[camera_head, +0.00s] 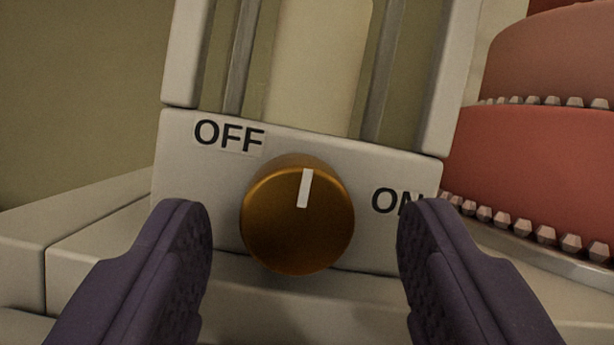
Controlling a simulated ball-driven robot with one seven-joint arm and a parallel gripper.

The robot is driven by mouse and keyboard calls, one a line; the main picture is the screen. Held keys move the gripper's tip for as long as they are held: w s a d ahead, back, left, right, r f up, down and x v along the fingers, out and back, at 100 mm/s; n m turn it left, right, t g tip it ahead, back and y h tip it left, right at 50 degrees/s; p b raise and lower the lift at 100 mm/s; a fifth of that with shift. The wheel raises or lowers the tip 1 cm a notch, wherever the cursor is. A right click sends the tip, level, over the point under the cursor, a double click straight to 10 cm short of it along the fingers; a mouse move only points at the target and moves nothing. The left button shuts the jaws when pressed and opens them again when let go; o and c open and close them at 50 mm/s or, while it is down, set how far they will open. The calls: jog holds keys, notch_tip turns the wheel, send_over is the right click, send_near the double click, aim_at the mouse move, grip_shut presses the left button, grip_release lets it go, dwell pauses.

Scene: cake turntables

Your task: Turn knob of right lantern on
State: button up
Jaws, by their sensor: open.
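A white lantern (310,148) fills the middle of the view, with a pale candle-like body (318,65) behind its upright bars. On its base front is a round golden-brown knob (297,235) with a white pointer mark. The mark points nearly straight up, between the OFF label (229,136) at upper left and the ON label (391,202) at right. My gripper (304,235) is open, with one dark purple finger on each side of the knob. Gaps show between both fingers and the knob. The right finger hides part of the ON label.
A red tiered cake (540,160) with beaded trim stands close on the right, on a pale plate. A pale ledge (100,235) runs along the left and below the lantern. A plain olive wall (80,90) is behind at left.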

jog(key=shift+w+a+r, duration=0.2)
jog(key=shift+r, duration=0.05)
jog(key=shift+s, duration=0.1)
jog(key=c, duration=1)
jog(key=shift+f, duration=0.1)
jog(key=shift+c, duration=0.2)
